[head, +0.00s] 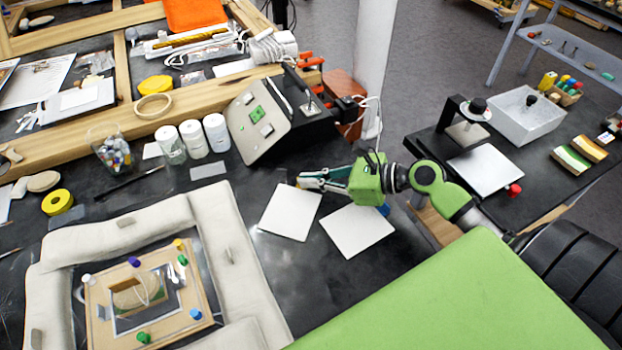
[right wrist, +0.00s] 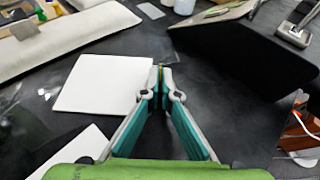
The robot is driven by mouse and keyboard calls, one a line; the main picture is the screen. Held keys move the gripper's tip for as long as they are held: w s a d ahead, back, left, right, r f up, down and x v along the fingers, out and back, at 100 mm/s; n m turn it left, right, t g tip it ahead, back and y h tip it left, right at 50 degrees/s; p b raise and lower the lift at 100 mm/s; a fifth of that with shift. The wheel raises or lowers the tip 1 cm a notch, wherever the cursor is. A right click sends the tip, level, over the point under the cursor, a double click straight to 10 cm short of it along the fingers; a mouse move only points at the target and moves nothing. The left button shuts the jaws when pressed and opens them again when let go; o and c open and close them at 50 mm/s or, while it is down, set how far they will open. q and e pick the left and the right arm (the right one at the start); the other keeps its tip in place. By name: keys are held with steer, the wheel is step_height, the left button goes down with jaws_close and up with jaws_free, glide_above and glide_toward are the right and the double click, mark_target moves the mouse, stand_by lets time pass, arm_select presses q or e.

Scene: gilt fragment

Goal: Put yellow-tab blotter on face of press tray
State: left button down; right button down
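A white square blotter (head: 290,211) lies on the dark bench; it also shows in the right wrist view (right wrist: 98,84). My right gripper (head: 300,181) is at its far edge. In the right wrist view its fingertips (right wrist: 160,72) meet around a small yellow piece, which looks like the blotter's tab. A second white blotter (head: 357,230) lies to the right, with a blue tab (head: 384,210) at its edge. A flat white plate with a red knob, seemingly the press tray (head: 485,170), lies before a black press (head: 452,113) on the right table. My left gripper is not in view.
A sloped control box (head: 268,115) stands just behind my right gripper. A padded frame (head: 240,250) lies to the left. A clear box (head: 528,113) and striped blocks (head: 573,160) stand on the right table. A gap with a white post (head: 377,50) separates the tables.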

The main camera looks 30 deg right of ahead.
steer(key=shift+f, duration=0.1)
steer(key=c, duration=2.3)
jaws_free()
